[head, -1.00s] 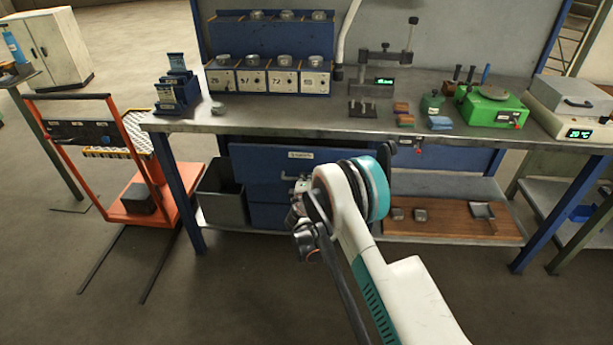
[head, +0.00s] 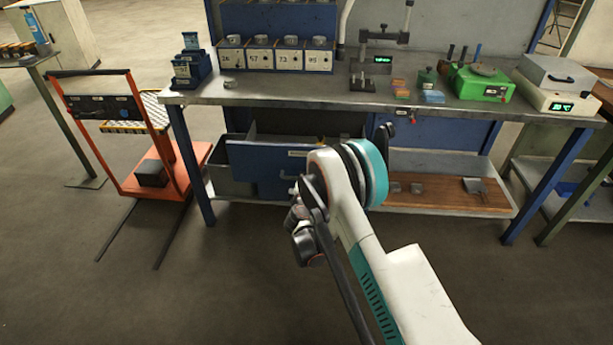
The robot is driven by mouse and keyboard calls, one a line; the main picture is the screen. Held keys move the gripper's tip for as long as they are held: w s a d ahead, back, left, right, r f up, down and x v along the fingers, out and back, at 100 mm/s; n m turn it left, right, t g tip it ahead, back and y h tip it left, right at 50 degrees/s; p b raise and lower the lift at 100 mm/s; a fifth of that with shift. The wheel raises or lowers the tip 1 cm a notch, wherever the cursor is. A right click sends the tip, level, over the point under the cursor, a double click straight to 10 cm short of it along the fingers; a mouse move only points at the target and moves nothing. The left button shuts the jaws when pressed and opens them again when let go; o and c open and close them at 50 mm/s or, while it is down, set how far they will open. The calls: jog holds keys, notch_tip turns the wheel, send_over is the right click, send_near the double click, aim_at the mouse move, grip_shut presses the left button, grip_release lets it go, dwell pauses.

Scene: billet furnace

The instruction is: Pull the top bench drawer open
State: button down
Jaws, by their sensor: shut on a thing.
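The blue top drawer (head: 256,165) under the bench stands pulled out, with its front forward of the bench frame and its open inside showing behind the front. A pale label sits near the top of its front. The drawer handle (head: 288,178) shows only in part at the right of the front. My gripper (head: 296,187) is at this handle and shut on it. My white and teal wrist hides most of the jaws and the drawer's right end.
The workbench (head: 300,94) carries numbered bins, a green device (head: 485,85) and a display unit (head: 545,95). A grey bin (head: 225,178) stands left of the drawer. An orange cart (head: 165,170) stands at left. The floor in front is clear.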

jog(key=shift+s, duration=0.1)
jog(key=c, duration=1.9)
grip_release()
jog(key=shift+c, duration=0.2)
jog(key=shift+r, duration=0.2)
